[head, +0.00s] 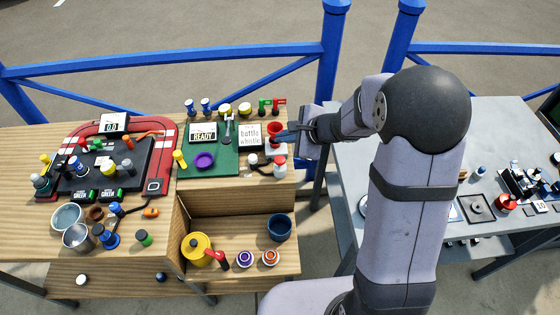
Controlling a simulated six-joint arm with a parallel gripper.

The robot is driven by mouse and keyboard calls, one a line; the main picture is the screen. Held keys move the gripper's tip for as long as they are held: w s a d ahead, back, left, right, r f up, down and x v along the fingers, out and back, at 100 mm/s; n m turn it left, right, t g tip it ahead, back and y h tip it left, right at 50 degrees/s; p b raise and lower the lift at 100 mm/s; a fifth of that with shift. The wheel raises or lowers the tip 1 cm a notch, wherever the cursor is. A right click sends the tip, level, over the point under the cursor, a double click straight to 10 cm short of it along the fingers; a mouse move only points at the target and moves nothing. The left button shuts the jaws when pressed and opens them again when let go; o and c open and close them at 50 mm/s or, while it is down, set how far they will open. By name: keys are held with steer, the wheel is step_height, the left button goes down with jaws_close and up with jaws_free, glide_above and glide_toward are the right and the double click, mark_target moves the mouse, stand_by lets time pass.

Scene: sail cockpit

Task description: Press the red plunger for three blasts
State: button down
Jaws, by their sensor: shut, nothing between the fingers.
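A red piece with a wide round top (275,127) stands beside a white card reading "battle whistle" (250,135), at the right end of the wooden table. It looks like the red plunger, but its lower part is partly hidden by my fingers. My gripper (279,137) reaches in from the right, shut and empty, with its dark fingertips at or just in front of the red piece. I cannot tell whether they touch it.
A white can with a red top (280,167) stands just below my gripper. A green board (226,162) with a "READY" sign (203,133) lies to the left. Several small figures line its back edge. An open shelf (240,204) holds a yellow pot (196,249).

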steer(key=b, duration=0.3)
glide_above(279, 158)
steer(key=s+d, duration=0.1)
steer(key=f, duration=0.4)
steer(key=shift+s+d+f, duration=0.1)
steer(key=shift+s+f, duration=0.1)
steer(key=shift+f, duration=0.2)
steer(key=shift+f+b, duration=0.7)
steer(key=shift+b, duration=0.25)
steer(key=shift+f+b, duration=1.65)
steer(key=shift+b, duration=0.25)
stand_by(1.8)
steer(key=shift+r, duration=0.2)
steer(key=shift+r+p, duration=1.15)
steer(key=shift+r, duration=0.3)
steer(key=shift+r+p, duration=2)
steer(key=shift+r, duration=0.5)
